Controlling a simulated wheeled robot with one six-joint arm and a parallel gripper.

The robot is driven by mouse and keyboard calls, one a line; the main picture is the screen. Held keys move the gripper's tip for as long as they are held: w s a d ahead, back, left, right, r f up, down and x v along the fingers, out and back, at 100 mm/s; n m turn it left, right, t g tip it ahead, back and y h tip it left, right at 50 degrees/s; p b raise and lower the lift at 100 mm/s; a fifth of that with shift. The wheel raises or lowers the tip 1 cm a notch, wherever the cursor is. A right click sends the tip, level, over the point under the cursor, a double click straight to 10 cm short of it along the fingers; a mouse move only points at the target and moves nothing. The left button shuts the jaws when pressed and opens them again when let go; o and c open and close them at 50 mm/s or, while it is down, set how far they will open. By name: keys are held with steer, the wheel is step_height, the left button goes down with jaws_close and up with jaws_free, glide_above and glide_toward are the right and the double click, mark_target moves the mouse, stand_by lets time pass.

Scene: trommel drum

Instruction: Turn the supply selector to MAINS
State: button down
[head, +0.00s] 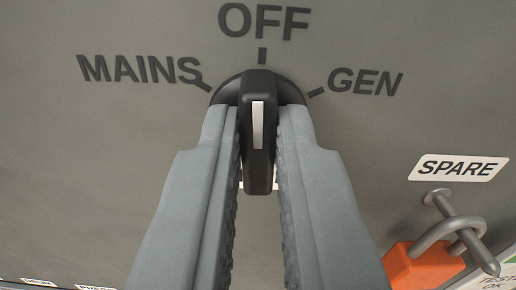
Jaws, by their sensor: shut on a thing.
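The supply selector (258,125) is a black rotary knob with a white pointer line on its handle. It sits on a grey panel. Its handle stands upright and the line points up at the OFF mark. The MAINS label (139,69) is to its upper left and the GEN label (365,82) to its upper right, each with a short tick. My gripper (258,130) comes from below, with one grey finger on each side of the handle, shut on it. Part of the knob's round base is hidden behind the fingers.
At the lower right, an orange padlock (425,264) hangs from a grey peg under a SPARE label (458,168). It is close to my right finger. Small labels show at the lower left edge. The panel left of the knob is clear.

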steer(key=n, duration=0.5)
steer(key=shift+a+n, duration=0.1)
steer(key=shift+n, duration=0.3)
steer(key=n, duration=0.5)
steer(key=shift+a+f, duration=0.1)
steer(key=shift+n, duration=0.4)
steer(key=c, duration=1.5)
jaws_free()
steer(key=shift+s, duration=0.1)
steer(key=s, duration=1.7)
steer(key=shift+s, duration=0.15)
